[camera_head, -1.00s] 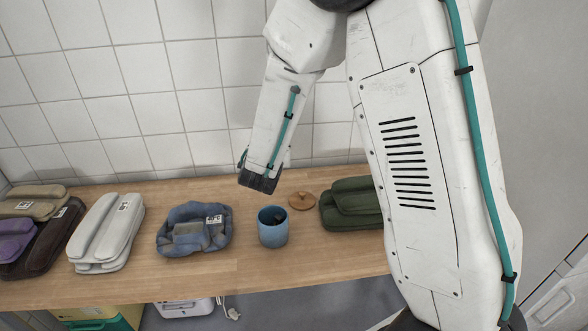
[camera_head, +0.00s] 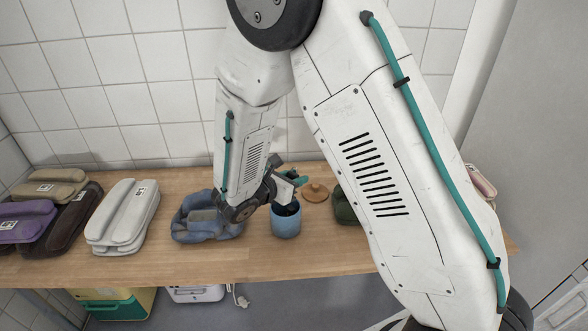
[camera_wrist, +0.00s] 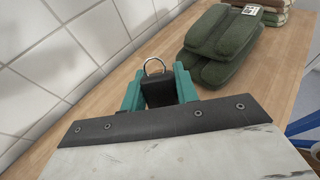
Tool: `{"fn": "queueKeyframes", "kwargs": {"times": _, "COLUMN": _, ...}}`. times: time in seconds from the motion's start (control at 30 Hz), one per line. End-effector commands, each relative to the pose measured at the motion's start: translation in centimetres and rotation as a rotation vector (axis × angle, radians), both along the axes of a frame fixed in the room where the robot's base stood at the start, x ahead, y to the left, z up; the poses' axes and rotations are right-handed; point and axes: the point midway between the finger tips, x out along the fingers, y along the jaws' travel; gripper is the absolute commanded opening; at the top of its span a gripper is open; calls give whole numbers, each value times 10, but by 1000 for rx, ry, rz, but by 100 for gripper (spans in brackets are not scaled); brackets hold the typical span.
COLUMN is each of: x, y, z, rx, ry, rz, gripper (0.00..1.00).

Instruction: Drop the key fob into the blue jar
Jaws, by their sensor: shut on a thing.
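The key fob (camera_wrist: 158,93) is a black block with a metal ring, held between the teal fingers of my gripper (camera_wrist: 158,82) in the wrist view. In the head view my gripper (camera_head: 291,178) is just above and behind the rim of the blue jar (camera_head: 286,224); the fob is not clear there. The jar stands upright and open on the wooden counter, with something dark showing inside its mouth.
A round wooden lid (camera_head: 316,192) lies behind and right of the jar. A blue folded bundle (camera_head: 195,222) sits left of it, partly behind my arm. A green bundle (camera_wrist: 226,42) is to the right. White, brown and purple bundles lie farther left on the wooden counter (camera_head: 160,255).

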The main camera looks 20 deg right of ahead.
Motion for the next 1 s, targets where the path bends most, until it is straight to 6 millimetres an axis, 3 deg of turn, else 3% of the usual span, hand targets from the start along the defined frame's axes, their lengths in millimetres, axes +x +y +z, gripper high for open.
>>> {"fn": "queueKeyframes", "kwargs": {"times": 0.2, "x": 0, "y": 0, "z": -13, "rx": 0, "ry": 0, "rz": 0, "gripper": 8}}
{"fn": "queueKeyframes", "kwargs": {"times": 0.47, "x": 0, "y": 0, "z": -14, "rx": 1, "ry": -1, "rz": 1, "gripper": 8}}
{"fn": "queueKeyframes", "kwargs": {"times": 0.5, "x": 0, "y": 0, "z": -14, "rx": 1, "ry": -1, "rz": 1, "gripper": 35}}
{"fn": "queueKeyframes", "kwargs": {"times": 0.57, "x": 0, "y": 0, "z": -14, "rx": 1, "ry": -1, "rz": 1, "gripper": 52}}
{"fn": "queueKeyframes", "kwargs": {"times": 0.6, "x": 0, "y": 0, "z": -14, "rx": 1, "ry": -1, "rz": 1, "gripper": 55}}
{"fn": "queueKeyframes", "kwargs": {"times": 0.87, "x": 0, "y": 1, "z": -13, "rx": 1, "ry": 0, "rz": 1, "gripper": 55}}
{"fn": "queueKeyframes", "kwargs": {"times": 1.0, "x": -5, "y": 12, "z": -10, "rx": 1, "ry": -1, "rz": 4, "gripper": 55}}
